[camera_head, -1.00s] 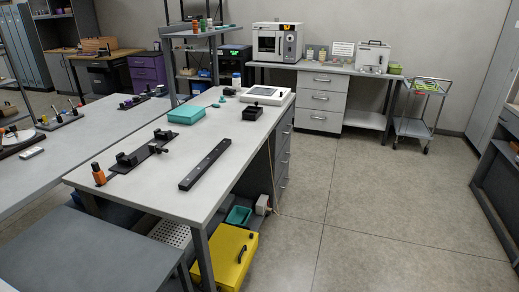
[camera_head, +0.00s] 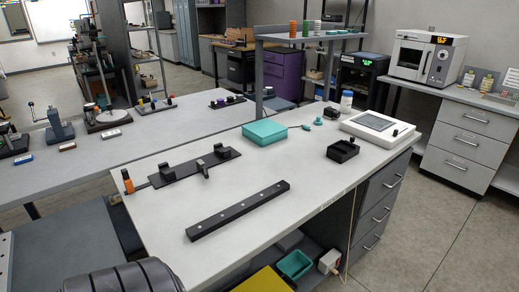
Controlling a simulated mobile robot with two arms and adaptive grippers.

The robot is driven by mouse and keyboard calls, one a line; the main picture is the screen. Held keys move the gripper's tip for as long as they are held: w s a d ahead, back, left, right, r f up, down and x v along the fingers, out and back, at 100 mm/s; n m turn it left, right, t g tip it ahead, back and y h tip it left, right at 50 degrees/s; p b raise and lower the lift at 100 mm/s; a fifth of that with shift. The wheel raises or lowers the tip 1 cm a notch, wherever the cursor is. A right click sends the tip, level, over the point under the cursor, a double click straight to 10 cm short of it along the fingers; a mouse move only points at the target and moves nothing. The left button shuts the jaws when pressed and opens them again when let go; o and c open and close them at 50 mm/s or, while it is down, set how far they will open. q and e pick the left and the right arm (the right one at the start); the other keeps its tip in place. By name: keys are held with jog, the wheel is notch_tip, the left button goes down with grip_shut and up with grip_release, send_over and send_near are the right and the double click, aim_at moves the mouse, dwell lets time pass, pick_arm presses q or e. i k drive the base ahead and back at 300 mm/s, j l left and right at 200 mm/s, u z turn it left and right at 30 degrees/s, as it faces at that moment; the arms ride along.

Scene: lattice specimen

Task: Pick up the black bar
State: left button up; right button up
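The black bar (camera_head: 238,210) is long and flat, with a row of small pale dots along its top. It lies flat on the white tabletop (camera_head: 300,235), slanting from near left to far right, close to the table's front side. Nothing touches it. Neither of my grippers shows in the head view.
Behind the bar lies a black fixture (camera_head: 196,168) with upright blocks, an orange bottle (camera_head: 128,182) at its left. A teal box (camera_head: 265,132), a black tray (camera_head: 343,151) and a white device with a screen (camera_head: 378,125) stand farther back. The tabletop around the bar is clear.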

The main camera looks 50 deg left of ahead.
aim_at(199, 230)
jog(key=i+u, duration=0.25)
jog(key=u, duration=0.15)
jog(key=i+l+u, duration=0.2)
jog(key=u, duration=0.25)
jog(key=i+l+u, duration=0.25)
jog(key=u, duration=0.15)
jog(key=i+l+u, duration=0.2)
jog(key=u, duration=0.25)
